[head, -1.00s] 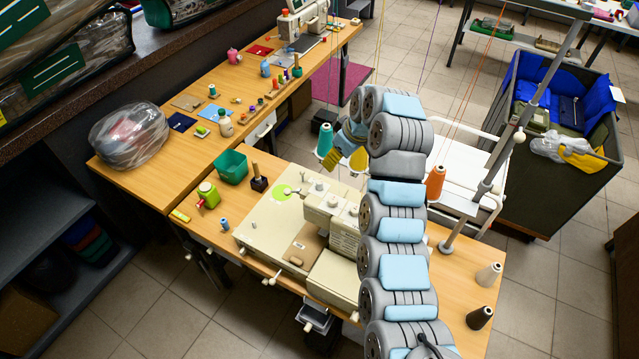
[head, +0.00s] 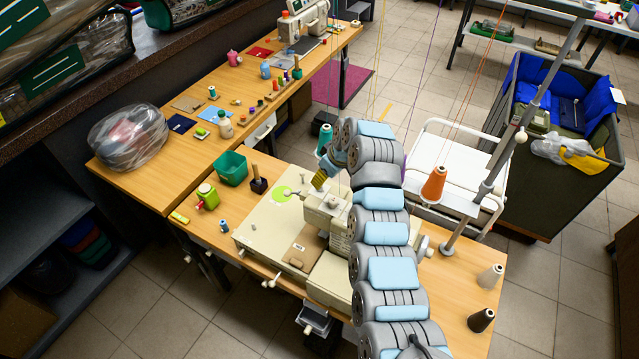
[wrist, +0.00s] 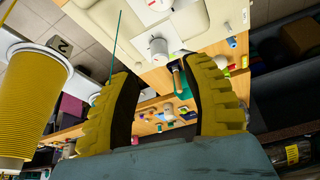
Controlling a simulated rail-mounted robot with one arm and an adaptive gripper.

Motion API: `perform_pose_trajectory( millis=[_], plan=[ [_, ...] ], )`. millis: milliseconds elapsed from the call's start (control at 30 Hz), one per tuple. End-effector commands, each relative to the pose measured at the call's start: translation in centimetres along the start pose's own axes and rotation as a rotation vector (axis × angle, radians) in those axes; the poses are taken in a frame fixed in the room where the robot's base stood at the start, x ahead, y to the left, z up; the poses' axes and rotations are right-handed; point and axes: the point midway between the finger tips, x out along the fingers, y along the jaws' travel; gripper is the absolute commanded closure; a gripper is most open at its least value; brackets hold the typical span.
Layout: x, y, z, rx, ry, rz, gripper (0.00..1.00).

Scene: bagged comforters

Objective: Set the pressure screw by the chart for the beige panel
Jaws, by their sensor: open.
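The cream sewing machine (head: 270,235) stands on the near wooden table, with a beige pad (head: 301,257) on its bed. In the wrist view a pale round knob (wrist: 158,47) stands on a cream surface just beyond my fingertips; I cannot tell whether it is the pressure screw. Above it is a white dial with a red mark (wrist: 158,5). My gripper (wrist: 160,68) is open and empty, its yellow ribbed fingers apart. I cannot make out a chart or any readable setting.
A yellow thread cone (wrist: 32,100) tagged 2 is close at left in the wrist view. A teal cone (head: 325,138) and an orange cone (head: 433,184) stand behind the machine. Threads hang overhead.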

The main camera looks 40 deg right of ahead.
Motion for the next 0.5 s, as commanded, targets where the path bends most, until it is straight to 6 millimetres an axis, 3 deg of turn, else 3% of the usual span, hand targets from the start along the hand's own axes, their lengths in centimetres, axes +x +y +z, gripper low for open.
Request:
perform_pose_trajectory(
  millis=[500],
  plan=[
    [4.0,0.0,0.0,-0.001,-0.002,-0.001,0.51]
  ],
)
